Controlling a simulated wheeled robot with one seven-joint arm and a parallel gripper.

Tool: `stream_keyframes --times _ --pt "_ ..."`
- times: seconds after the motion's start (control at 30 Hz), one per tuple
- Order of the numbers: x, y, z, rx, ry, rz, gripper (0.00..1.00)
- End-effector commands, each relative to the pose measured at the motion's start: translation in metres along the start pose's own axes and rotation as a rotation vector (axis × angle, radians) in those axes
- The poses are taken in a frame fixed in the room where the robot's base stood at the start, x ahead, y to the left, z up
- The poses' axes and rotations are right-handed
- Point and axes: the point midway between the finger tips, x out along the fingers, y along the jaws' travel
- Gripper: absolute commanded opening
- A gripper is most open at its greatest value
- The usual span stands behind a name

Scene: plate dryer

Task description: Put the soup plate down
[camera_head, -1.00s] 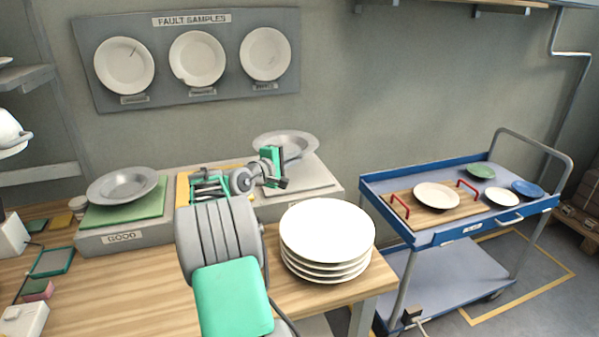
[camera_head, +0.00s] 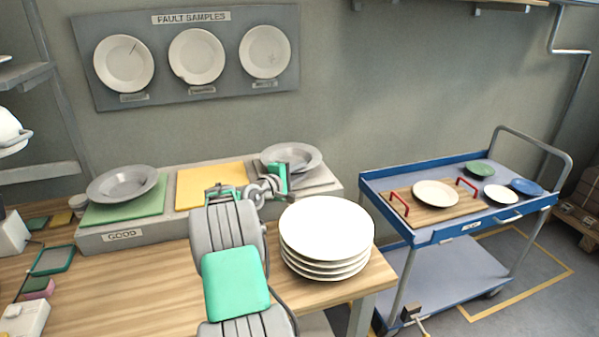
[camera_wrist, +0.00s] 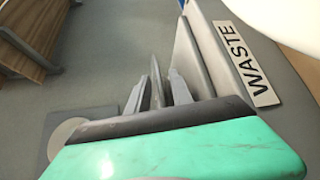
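The grey soup plate (camera_head: 291,156) is level over the grey pad (camera_head: 318,182) at the right end of the ledge and looks to rest on it; my gripper partly hides the contact. My gripper (camera_head: 280,181) is at the plate's near side. In the wrist view my gripper's fingers (camera_wrist: 158,76) stand on either side of the thin plate rim (camera_wrist: 156,75), seen edge-on, with small gaps beside it. The fingers look open around the rim. The WASTE label (camera_wrist: 246,63) is on the ledge front, close to the right finger.
A stack of white plates (camera_head: 327,230) stands close right of my arm. Another grey plate (camera_head: 122,184) sits on the green pad (camera_head: 98,213) above the GOOD label. The yellow pad (camera_head: 212,184) is bare. A blue trolley (camera_head: 450,232) with plates stands right.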

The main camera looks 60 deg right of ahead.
Motion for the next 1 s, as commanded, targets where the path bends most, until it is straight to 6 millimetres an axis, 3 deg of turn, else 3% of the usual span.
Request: stream_keyframes --times 0.37,0.8,1.0 --pt "-0.008 0.000 -0.001 0.000 0.002 0.000 0.31" --pt "-0.106 0.000 -0.001 -0.001 0.004 0.000 0.31" --pt "-0.121 0.000 -0.001 0.002 0.003 -0.001 0.31"
